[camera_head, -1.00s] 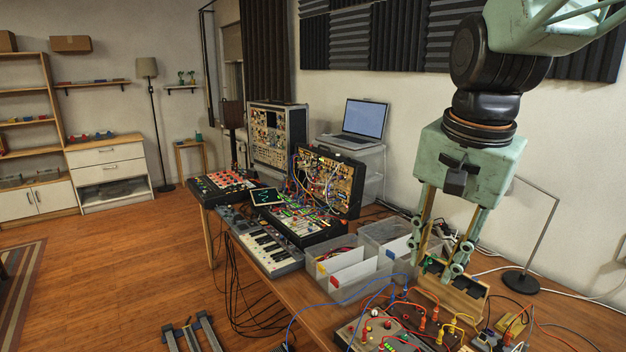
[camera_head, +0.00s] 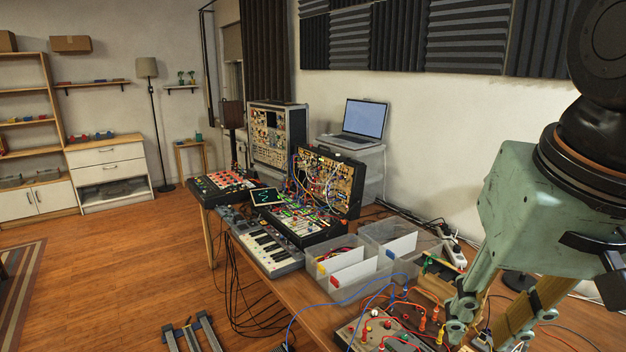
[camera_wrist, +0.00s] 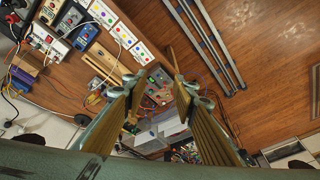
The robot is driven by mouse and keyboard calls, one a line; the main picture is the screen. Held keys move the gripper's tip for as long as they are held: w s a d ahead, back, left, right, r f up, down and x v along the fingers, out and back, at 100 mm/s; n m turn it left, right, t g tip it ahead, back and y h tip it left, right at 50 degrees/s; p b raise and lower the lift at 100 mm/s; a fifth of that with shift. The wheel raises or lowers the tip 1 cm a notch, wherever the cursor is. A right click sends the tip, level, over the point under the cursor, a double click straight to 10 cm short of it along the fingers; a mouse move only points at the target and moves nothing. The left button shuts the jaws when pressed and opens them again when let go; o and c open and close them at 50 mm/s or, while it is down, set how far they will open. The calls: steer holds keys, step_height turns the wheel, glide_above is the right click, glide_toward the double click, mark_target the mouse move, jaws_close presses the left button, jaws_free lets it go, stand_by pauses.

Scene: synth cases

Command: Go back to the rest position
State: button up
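My gripper (camera_head: 484,334) is at the right edge of the head view, close to the camera and above the right end of the wooden table (camera_head: 310,294). Its green body is partly cut off by the picture edge. In the wrist view my gripper (camera_wrist: 157,83) has its two fingers spread well apart with nothing held between them. The table and the patch box lie beyond the fingertips there.
A patch box (camera_head: 385,330) with cables and two clear bins (camera_head: 345,268) stand on the table. Behind are a keyboard (camera_head: 268,252), a synth case (camera_head: 328,180) and a laptop (camera_head: 364,120). Metal rails (camera_wrist: 205,40) lie over open wood floor.

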steer(key=s+f+n, duration=0.1)
steer(key=s+n, duration=0.1)
steer(key=s, duration=0.4)
steer(key=shift+f+n+t, duration=0.15)
steer(key=shift+n+t, duration=0.15)
stand_by(2.2)
